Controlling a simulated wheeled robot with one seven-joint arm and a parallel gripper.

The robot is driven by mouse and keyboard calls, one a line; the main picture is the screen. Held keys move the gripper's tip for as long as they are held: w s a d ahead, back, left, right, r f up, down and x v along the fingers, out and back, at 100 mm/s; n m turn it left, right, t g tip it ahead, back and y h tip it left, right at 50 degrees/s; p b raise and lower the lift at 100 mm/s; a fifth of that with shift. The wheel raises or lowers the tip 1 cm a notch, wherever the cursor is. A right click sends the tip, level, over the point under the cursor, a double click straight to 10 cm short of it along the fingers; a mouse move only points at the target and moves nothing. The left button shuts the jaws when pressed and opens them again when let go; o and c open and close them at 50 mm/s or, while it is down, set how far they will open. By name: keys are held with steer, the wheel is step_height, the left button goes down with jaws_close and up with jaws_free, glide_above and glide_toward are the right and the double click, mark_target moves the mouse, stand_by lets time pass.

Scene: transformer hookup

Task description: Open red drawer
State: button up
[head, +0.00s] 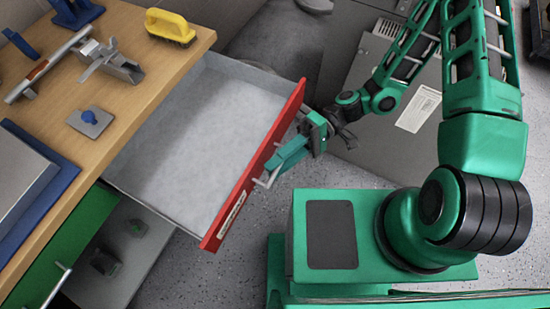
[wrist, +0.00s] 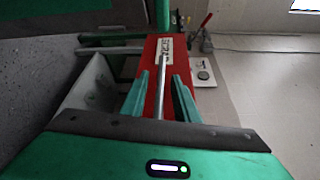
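The red drawer (head: 262,165) is pulled far out of the wooden workbench, and its grey inside looks empty. Its red front with a label and bar handle also shows in the wrist view (wrist: 152,70). My gripper (head: 281,158) is at the outer side of the red front. In the wrist view, the grey bar handle (wrist: 161,88) runs between my two green fingers (wrist: 160,95). The fingers stand apart with a visible gap on each side of the bar, so the gripper looks open around the handle. The head view partly hides the handle behind a finger.
The workbench top (head: 140,82) holds a yellow brush (head: 170,27), a metal vise-like tool (head: 110,62) and a small plate with a blue knob (head: 90,118). A green panel with a handle (head: 62,255) is below the drawer. A grey cabinet (head: 385,125) stands behind my arm.

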steer(key=v, duration=1.1)
steer(key=shift+d, duration=0.1)
steer(key=w+d+r+m+t+h, duration=0.1)
steer(key=d+r+m+t+h, duration=0.25)
steer(key=d, duration=0.65)
steer(key=w+d+r+m+t+h, duration=0.1)
steer(key=d+r+m+t+h, duration=0.25)
steer(key=d, duration=0.55)
steer(key=s+d+r+m+t+h, duration=0.4)
steer(key=s+d+r, duration=0.5)
steer(key=d+r, duration=0.4)
steer(key=shift+s+r+m+t+h, duration=0.25)
steer(key=shift+m+t+h, duration=0.05)
steer(key=shift+m+h, duration=0.5)
steer(key=shift+d, duration=0.15)
